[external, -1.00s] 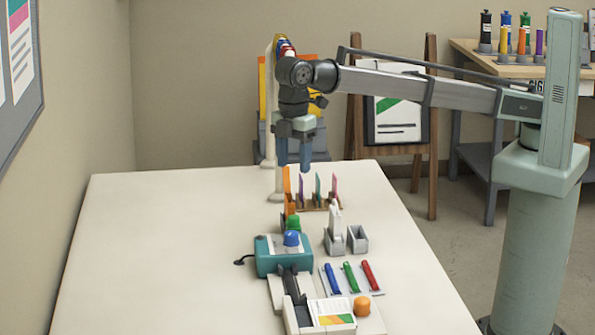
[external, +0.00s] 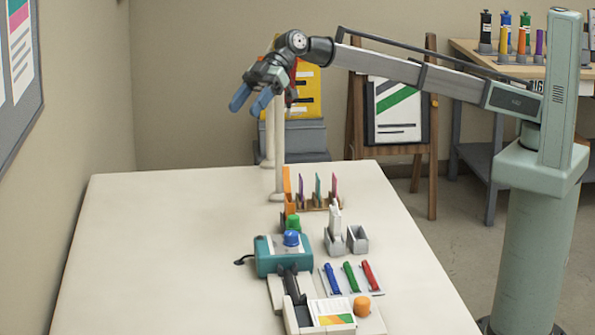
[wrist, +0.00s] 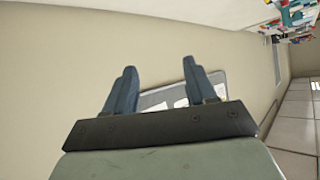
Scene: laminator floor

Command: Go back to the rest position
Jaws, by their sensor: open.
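My gripper (external: 250,98) is raised high above the back part of the white table (external: 180,230) in the external view. Its two blue fingers point down and to the left, tilted, and are spread apart with nothing between them. In the wrist view the open fingers (wrist: 160,90) face a beige wall and a framed board with pale shapes. My gripper touches nothing.
On the table stand a teal laminator (external: 268,262) with a blue knob, a rack of coloured cards (external: 318,195), grey holders (external: 357,240) and red, green and blue tubes (external: 350,277). An easel (external: 432,130) stands behind. The table's left side is clear.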

